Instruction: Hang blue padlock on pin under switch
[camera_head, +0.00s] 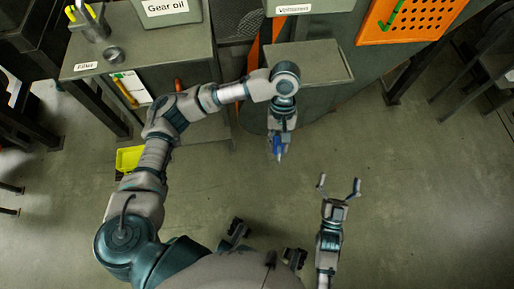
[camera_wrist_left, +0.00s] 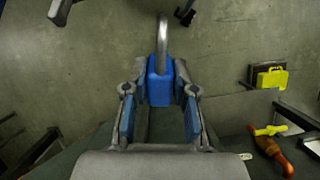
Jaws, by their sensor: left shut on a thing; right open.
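My left gripper (camera_head: 278,146) is shut on the blue padlock (camera_head: 277,151) and holds it in the air over the floor, in front of the machine. In the left wrist view the padlock (camera_wrist_left: 160,84) sits between the fingers of my left gripper (camera_wrist_left: 160,92), with its grey metal shackle pointing away from the gripper. My right gripper (camera_head: 339,187) is open and empty over the floor, to the right of and nearer than the padlock. I cannot make out the switch or the pin in either view.
A grey cart (camera_head: 140,50) at the upper left carries a box labelled Gear oil (camera_head: 166,12). A grey shelf (camera_head: 310,62) and an orange perforated panel (camera_head: 408,20) are behind the left gripper. A yellow case (camera_head: 129,159) is on the left.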

